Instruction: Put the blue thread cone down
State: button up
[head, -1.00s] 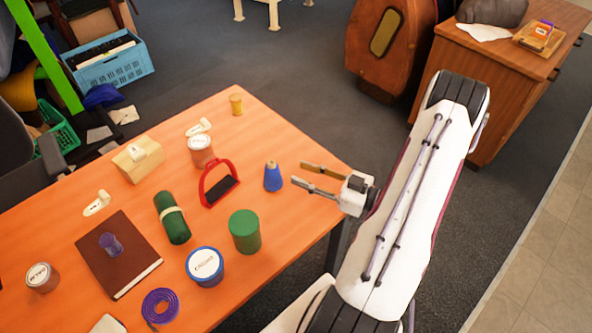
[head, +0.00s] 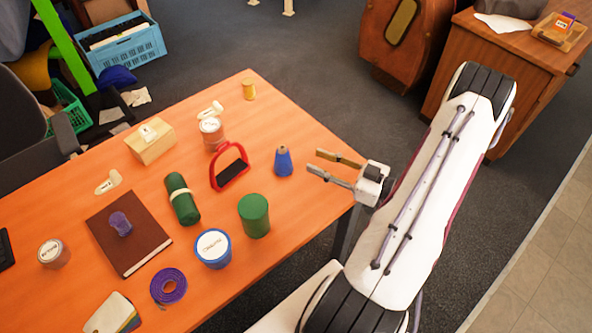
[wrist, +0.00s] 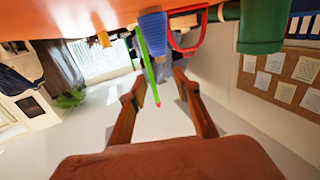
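The blue thread cone (head: 283,161) stands upright on the orange table near its right edge, with its tan tip up. It also shows in the wrist view (wrist: 152,28), at the top middle, where the picture is upside down. My gripper (head: 313,160) is just to the right of the cone at the table's edge. Its two fingers are spread, with a gap between the tips and the cone. In the wrist view my gripper (wrist: 158,84) shows nothing held between its fingers.
A red stirrup (head: 230,167) stands left of the cone, and a green cylinder (head: 254,216) stands in front. A yellow spool (head: 249,90) is farther back. Several tins, a green roll (head: 182,199) and a brown book (head: 129,245) fill the left side.

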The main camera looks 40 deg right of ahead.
jog(key=w+d+r+n+g+h, duration=0.1)
jog(key=w+d+r+g+h, duration=0.15)
jog(key=w, duration=0.35)
jog(key=w+d+r+g+h, duration=0.1)
jog(key=w+r+g+h, duration=0.25)
jog(key=w, duration=0.25)
jog(key=a+r+m+g+h, duration=0.1)
jog(key=a+r+h, duration=0.15)
jog(key=r, duration=0.45)
jog(key=a+r+m+h, duration=0.1)
jog(key=a+r+h, duration=0.15)
jog(key=r, duration=0.55)
jog(key=s+a+r+m+g+y, duration=0.1)
jog(key=s+a+r+g+y, duration=0.1)
jog(key=s+a, duration=1)
jog(key=s+a+r+m+g+y, duration=0.2)
jog(key=s+a, duration=0.9)
jog(key=a, duration=0.3)
jog(key=shift+s+r+y, duration=0.3)
jog(key=shift+s+r, duration=0.05)
jog(key=shift+r, duration=0.05)
